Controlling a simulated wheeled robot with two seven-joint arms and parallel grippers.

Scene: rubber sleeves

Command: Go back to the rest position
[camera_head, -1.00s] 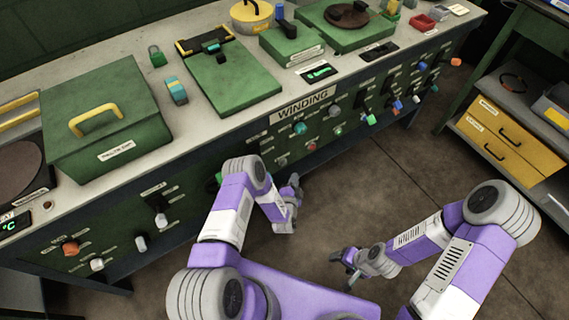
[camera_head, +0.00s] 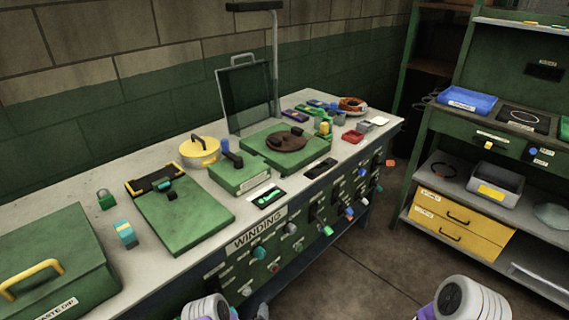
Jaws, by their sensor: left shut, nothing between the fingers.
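My left gripper (camera_head: 262,312) barely shows at the bottom edge of the head view, as a small grey tip in front of the bench. It is shut and empty, away from anything on the bench. A grey and purple joint of my left arm (camera_head: 207,308) shows beside it. A grey joint of my right arm (camera_head: 465,302) shows at the bottom right. My right gripper is below the frame.
A bench (camera_head: 150,275) with a green box (camera_head: 60,250), green panels and a yellow-lidded pot (camera_head: 200,152) runs along the left. Knobs stick out of its front. A shelf unit with yellow drawers (camera_head: 460,225) stands right. The floor (camera_head: 365,285) between is clear.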

